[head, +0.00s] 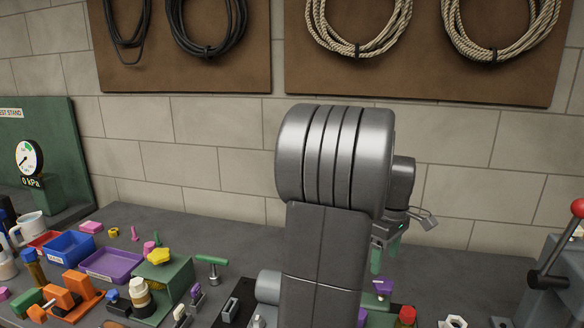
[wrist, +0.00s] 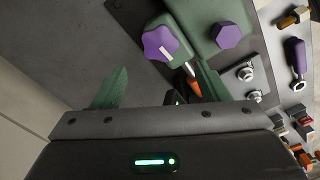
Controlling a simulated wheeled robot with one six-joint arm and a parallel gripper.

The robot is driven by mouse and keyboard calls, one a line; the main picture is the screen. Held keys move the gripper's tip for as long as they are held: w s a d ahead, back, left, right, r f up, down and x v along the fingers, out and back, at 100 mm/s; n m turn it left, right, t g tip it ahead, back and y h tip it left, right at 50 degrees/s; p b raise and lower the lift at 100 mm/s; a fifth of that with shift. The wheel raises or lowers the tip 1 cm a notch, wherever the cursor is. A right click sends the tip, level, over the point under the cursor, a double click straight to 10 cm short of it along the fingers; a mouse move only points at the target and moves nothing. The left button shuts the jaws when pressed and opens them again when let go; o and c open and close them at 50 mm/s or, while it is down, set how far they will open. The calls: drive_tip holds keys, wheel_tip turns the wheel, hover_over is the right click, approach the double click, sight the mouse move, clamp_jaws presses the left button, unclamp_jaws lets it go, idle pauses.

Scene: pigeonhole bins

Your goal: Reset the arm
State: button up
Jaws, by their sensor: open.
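My arm fills the middle of the head view and hides much of the bench behind it. My gripper (head: 384,256) shows only partly past the arm's right side, its green fingers pointing down over the bench. In the wrist view my gripper (wrist: 160,86) has its two green fingers wide apart, with nothing held between them. A purple star-shaped knob (wrist: 160,43) on a green part and a purple hexagonal piece (wrist: 227,35) on a green block lie beyond the fingers. An orange-tipped item (wrist: 193,84) shows beside the right finger, partly hidden.
The left of the bench holds a blue bin (head: 70,248), a purple tray (head: 112,264), a green block (head: 165,280) and orange parts (head: 70,292). A red-knobbed lever (head: 560,255) stands at the right. A block wall with hung cables (head: 208,48) rises behind.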

sight(386, 282)
wheel_tip(386, 282, down, 11)
drive_tip(key=shift+r+p, duration=0.2)
drive_tip(key=shift+p, duration=0.1)
drive_tip(key=shift+m, duration=0.3)
drive_tip(key=m, duration=0.4)
drive_tip(key=shift+w+d+r, duration=0.1)
drive_tip(key=shift+d, duration=0.05)
drive_tip(key=m, duration=0.5)
drive_tip(key=shift+d+m, duration=0.15)
drive_tip(key=shift+m, duration=0.15)
drive_tip(key=m, duration=0.5)
drive_tip(key=shift+d+p, duration=0.2)
drive_tip(key=shift+p, duration=0.1)
drive_tip(key=m, duration=0.4)
drive_tip(key=shift+d+m, duration=0.1)
drive_tip(key=shift+m, duration=0.2)
drive_tip(key=shift+s, duration=0.2)
